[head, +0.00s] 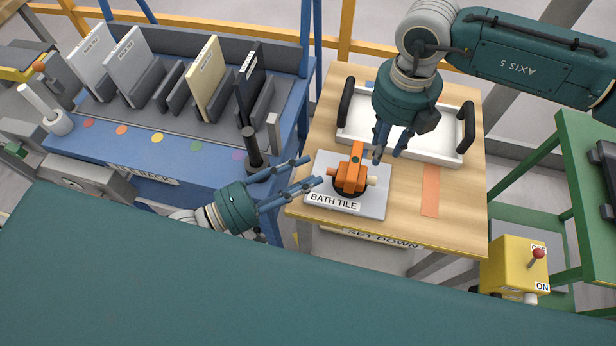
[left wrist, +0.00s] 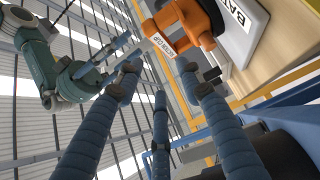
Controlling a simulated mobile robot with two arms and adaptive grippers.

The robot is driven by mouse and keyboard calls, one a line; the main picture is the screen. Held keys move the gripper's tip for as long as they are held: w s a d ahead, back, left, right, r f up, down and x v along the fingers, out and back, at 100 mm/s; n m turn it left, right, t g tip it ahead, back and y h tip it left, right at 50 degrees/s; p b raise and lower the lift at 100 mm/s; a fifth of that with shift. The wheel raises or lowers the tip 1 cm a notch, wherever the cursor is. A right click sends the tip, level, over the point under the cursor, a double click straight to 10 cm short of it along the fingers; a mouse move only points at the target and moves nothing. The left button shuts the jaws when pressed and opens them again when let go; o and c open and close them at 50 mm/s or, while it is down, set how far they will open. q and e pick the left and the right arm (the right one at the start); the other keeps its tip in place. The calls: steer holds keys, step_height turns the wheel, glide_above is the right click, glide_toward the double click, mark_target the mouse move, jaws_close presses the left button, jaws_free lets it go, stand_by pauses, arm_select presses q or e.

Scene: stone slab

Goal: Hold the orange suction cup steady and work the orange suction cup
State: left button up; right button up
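The orange suction cup (head: 350,172) stands on the pale bath tile (head: 374,205) on the wooden table. It has a raised orange lever and a dark base. My left gripper (head: 312,171) is open and empty just left of the cup, its fingers spread and pointing toward it. In the left wrist view the suction cup (left wrist: 190,28) is beyond the spread fingers, apart from them. My right gripper (head: 388,154) points down just right of the cup, its fingers apart and nothing seen between them. Whether a right finger touches the cup is unclear.
A white tray (head: 440,153) with black handles lies behind the tile. An orange strip (head: 430,190) marks the table to the right. A blue rack (head: 200,132) with upright slabs stands left, with a black post (head: 252,150) near my left gripper. A yellow switch box (head: 512,267) stands front right.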

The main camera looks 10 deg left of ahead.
mark_target(351, 158)
arm_select(q)
steer(key=shift+n, duration=0.5)
steer(key=x, duration=0.7)
steer(key=f+x, duration=0.1)
steer(key=x, duration=0.3)
steer(key=shift+d, duration=0.4)
jaws_close()
